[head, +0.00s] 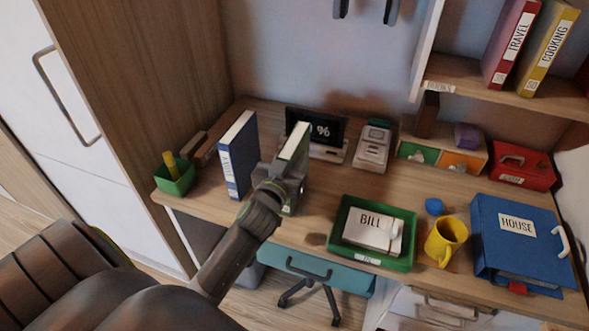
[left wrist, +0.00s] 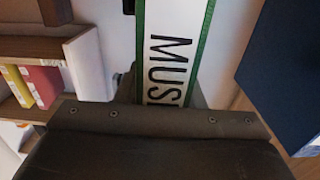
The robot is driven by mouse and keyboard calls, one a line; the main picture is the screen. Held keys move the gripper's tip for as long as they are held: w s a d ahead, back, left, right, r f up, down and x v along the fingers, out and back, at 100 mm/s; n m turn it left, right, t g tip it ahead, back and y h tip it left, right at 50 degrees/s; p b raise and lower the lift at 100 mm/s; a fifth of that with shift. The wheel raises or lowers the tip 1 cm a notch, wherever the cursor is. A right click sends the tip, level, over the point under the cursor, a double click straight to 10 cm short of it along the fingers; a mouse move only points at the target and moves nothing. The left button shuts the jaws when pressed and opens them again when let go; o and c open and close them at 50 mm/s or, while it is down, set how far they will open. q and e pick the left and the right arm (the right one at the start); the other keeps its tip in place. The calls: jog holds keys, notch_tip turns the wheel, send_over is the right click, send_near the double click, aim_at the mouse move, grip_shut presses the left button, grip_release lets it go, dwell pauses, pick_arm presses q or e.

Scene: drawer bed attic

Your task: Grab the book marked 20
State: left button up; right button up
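No book in view shows a readable 20. A green book (head: 296,142) with white pages stands upright on the desk. Its white spine label, partly hidden by my gripper, reads "MUS" in the left wrist view (left wrist: 170,55). My left gripper (head: 284,176) is at this book, with dark finger parts on both sides of its spine. Whether the fingers press on it I cannot tell. A blue book (head: 239,150) stands upright just left of it; its spine mark is too small to read. My right gripper is not in view.
A green pen cup (head: 175,179) stands at the desk's left end. A card reader (head: 372,147) and a percent display (head: 318,128) are behind. The green BILL tray (head: 344,252), yellow mug (head: 446,240) and blue HOUSE binder (head: 497,250) fill the right. TRAVEL (head: 509,46) and COOKING (head: 546,48) books are shelved.

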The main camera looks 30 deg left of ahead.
pick_arm(q)
grip_shut()
jog(key=shift+r, duration=0.1)
